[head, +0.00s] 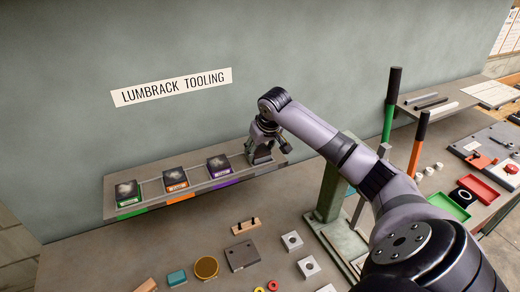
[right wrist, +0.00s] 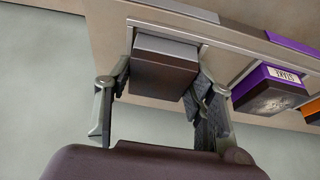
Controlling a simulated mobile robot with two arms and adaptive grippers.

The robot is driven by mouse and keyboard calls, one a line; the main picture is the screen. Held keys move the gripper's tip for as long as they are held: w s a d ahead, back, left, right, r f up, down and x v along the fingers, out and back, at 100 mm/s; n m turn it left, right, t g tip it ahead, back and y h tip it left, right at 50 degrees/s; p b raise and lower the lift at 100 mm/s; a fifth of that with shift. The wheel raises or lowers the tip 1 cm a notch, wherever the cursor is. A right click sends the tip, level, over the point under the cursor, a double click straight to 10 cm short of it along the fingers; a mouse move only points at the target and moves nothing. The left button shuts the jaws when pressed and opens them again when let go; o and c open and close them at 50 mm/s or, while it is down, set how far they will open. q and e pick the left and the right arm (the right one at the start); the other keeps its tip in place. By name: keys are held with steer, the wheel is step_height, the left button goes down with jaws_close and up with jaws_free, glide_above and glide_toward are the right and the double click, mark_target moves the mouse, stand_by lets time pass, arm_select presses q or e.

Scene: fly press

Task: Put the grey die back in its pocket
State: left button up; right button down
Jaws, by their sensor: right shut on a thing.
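The grey die (right wrist: 165,68) is a block with a brownish-grey face, between the fingers of my right gripper (right wrist: 160,88) in the right wrist view. The gripper is shut on it. In the head view my right gripper (head: 263,146) is at the right end of the wall shelf (head: 151,189), over the grey-edged place, and mostly hides the die. In the right wrist view a pale pocket border (right wrist: 190,36) shows around the die's far side. I cannot tell whether the die rests in the pocket or hangs just above it. My left gripper is out of view.
Left of my right gripper, dies with purple (head: 219,166), orange (head: 176,180) and green (head: 128,193) edges sit on the shelf. The purple-edged one is closest. The wall (head: 200,50) rises behind. A green press column (head: 330,190) stands under my right arm.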

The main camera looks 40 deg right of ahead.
steer(key=shift+r, duration=0.1)
stand_by(0.3)
steer(key=c, duration=0.7)
jaws_free()
steer(key=shift+s, duration=0.1)
steer(key=shift+o, duration=0.3)
steer(key=shift+f, duration=0.2)
steer(key=v, duration=1.2)
steer(key=shift+r, duration=0.1)
